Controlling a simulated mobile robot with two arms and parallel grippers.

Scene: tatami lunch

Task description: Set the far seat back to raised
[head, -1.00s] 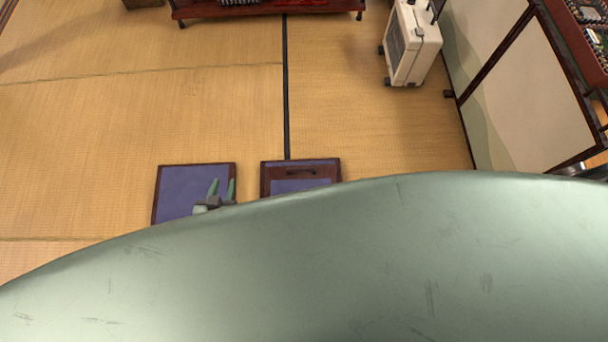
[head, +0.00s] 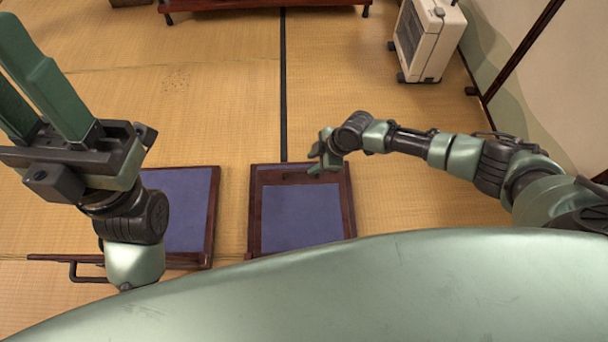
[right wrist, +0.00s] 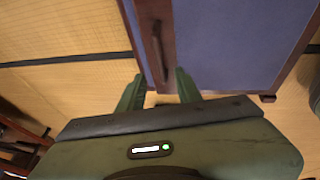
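Two low floor seats with dark wood frames and purple panels lie side by side. The right one (head: 300,215) shows a flat-looking panel with a dark handle (head: 295,178) on its upper rail; its exact tilt is unclear. My right gripper (head: 316,156) is at that upper rail, beside the handle. In the right wrist view my right gripper (right wrist: 158,92) has its fingers apart, with the handle (right wrist: 158,48) ahead between them; I see no grip on it. The left seat (head: 185,205) is partly behind my left gripper (head: 35,85), which is open, empty and raised.
A dark edge-on board (head: 60,257) with a handle is at the left seat's lower side. A white heater (head: 425,40) stands at the upper right, near the wall panels. A low red-brown table (head: 260,5) is at the top. The tatami between is clear.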

